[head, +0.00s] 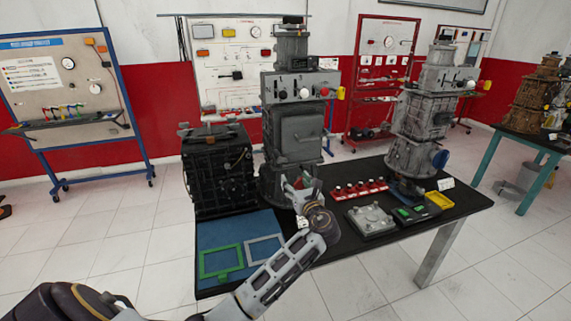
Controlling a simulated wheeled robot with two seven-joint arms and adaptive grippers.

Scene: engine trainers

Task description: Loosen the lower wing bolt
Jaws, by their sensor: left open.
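A tall grey engine trainer (292,133) stands upright on the black table, with a rectangular cover on its front. My left gripper (298,182) is open in front of the engine's lower part, close to its base. A small reddish spot shows between or just behind its fingers; I cannot tell what it is. The lower wing bolt cannot be made out; the gripper may hide it. Whether the fingers touch the engine cannot be told. My right gripper is not in view.
A black engine block (217,172) stands left of the engine. A blue mat (212,232) with a green frame (221,262) and a grey frame (265,250) lies in front. Red-topped parts (360,189), a grey plate (370,220) and a second engine (418,130) stand to the right.

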